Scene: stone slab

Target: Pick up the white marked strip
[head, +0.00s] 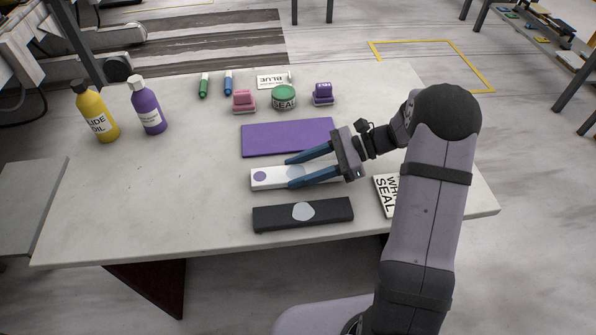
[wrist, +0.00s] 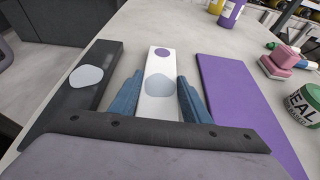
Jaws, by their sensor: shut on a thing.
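The white marked strip (head: 272,183) lies lengthwise between the blue fingers of my gripper (head: 290,172) in the head view. It bears a purple dot near its far end and a grey patch in its middle. In the wrist view the white strip (wrist: 162,62) runs away from my gripper (wrist: 160,80), with one blue finger along each long side. My gripper is shut on the strip. Its near end is hidden by the gripper body. I cannot tell whether the strip is clear of the slab.
A dark strip (head: 330,213) with a grey patch lies on the near side, and a purple panel (head: 288,137) on the far side. A white label card (head: 385,200) is partly behind my arm. Bottles, stamps and a green jar (head: 284,97) stand farther back.

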